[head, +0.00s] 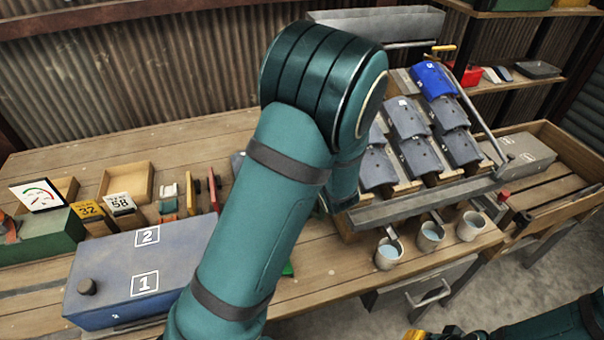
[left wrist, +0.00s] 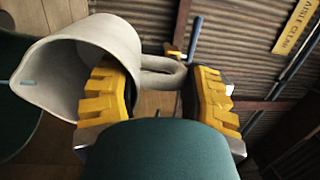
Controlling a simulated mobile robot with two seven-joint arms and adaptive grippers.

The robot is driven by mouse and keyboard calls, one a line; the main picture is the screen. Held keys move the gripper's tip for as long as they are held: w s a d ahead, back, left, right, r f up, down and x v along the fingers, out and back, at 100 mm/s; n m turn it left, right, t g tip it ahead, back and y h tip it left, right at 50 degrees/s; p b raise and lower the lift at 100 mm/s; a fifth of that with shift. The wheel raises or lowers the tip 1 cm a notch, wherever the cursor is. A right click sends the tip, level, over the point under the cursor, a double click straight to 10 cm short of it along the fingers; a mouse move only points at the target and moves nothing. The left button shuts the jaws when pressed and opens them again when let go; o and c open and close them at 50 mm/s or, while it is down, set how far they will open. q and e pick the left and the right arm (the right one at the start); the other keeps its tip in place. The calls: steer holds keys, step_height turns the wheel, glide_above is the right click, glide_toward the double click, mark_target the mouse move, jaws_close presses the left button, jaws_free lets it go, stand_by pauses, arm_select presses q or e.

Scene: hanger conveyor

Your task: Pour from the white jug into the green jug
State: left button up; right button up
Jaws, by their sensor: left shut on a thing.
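The white jug (left wrist: 75,70) is in the left wrist view, its mouth toward the left edge. Its handle (left wrist: 162,72) lies between the yellow-padded fingers of my left gripper (left wrist: 160,98), which is shut on the jug. That view is rolled, so I cannot tell the jug's tilt. A dark green shape fills the left edge there; I cannot tell whether it is a jug or my arm. In the head view my left arm hides the gripper and white jug. A small bright green patch shows beside the arm, too little to identify. Only yellow parts of my right gripper (head: 432,333) show at the bottom edge.
A blue-grey box marked 1 and 2 (head: 125,270) stands on the wooden bench (head: 215,135). Several small cups (head: 388,254) line the front edge at right. A rack of hanging grey and blue plates (head: 405,118) stands behind them. Wooden trays (head: 126,181) sit at left.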

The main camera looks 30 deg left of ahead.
arm_select(q)
steer(key=w+a+r+g+h+p, duration=0.1)
steer(key=p, duration=0.2)
steer(key=w+a+r+g+h+p, duration=0.1)
steer(key=h+p, duration=0.1)
steer(key=p, duration=0.1)
steer(key=shift+w+a, duration=0.1)
steer(key=shift+a, duration=0.3)
steer(key=shift+w+a+g+h+p, duration=0.2)
steer(key=shift+a+g+h+p, duration=0.1)
steer(key=shift+h+p, duration=0.3)
steer(key=shift+f, duration=0.15)
steer(key=g+h+p, duration=0.1)
steer(key=p, duration=0.2)
steer(key=w+a+g+h+p, duration=0.1)
steer(key=p, duration=0.2)
steer(key=a+h+p, duration=0.1)
steer(key=p, duration=0.1)
steer(key=shift+w+m+g+h+p, duration=0.3)
steer(key=shift+m+g+p, duration=0.1)
steer(key=shift+w+f+p, duration=0.1)
steer(key=shift+p, duration=0.3)
